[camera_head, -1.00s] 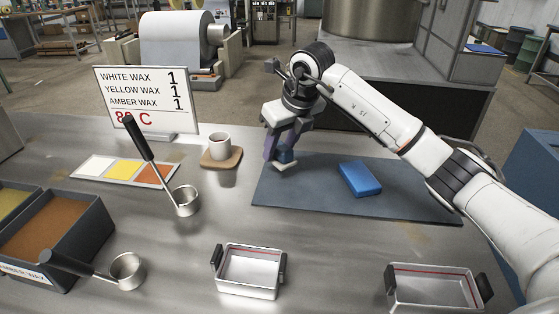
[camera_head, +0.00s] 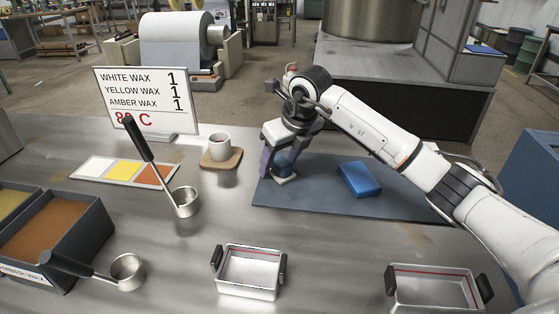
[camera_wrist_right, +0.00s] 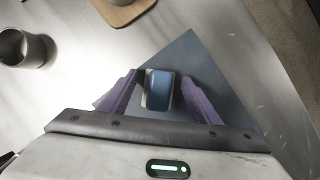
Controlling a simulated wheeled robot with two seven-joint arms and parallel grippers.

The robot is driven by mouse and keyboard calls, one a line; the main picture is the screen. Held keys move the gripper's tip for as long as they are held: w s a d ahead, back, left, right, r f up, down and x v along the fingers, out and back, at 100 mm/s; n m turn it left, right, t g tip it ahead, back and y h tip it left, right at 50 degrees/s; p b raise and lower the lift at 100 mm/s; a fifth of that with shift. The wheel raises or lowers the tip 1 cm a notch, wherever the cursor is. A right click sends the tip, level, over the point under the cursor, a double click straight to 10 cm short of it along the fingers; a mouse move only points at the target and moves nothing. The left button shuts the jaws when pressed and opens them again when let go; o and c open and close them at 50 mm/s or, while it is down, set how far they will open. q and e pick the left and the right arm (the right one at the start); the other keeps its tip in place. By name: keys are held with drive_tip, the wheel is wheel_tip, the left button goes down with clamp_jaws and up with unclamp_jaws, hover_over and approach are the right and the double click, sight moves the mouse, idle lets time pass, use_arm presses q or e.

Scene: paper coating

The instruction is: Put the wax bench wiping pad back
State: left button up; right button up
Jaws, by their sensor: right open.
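The wiping pad, a small block with a blue top and pale base (camera_head: 285,179), is at the left part of the dark blue mat (camera_head: 340,201). Its blue top and pale edges also show in the right wrist view (camera_wrist_right: 160,90). My right gripper (camera_head: 279,165) is lowered around it, with purple fingers (camera_wrist_right: 157,95) on either side. The fingers are open, with a gap visible beside the pad in the wrist view. The gripper partly hides the pad in the head view. My left gripper is not in view.
A blue block (camera_head: 359,179) lies on the mat to the right. A cup (camera_head: 219,145) on a wooden coaster (camera_head: 222,160) stands left of the gripper. Two metal trays (camera_head: 249,269) (camera_head: 436,288), ladles (camera_head: 187,200) (camera_head: 126,270) and wax bins (camera_head: 88,238) occupy the front and left.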

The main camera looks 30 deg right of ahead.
drive_tip(key=v, duration=1.2)
drive_tip(key=shift+r, duration=0.1)
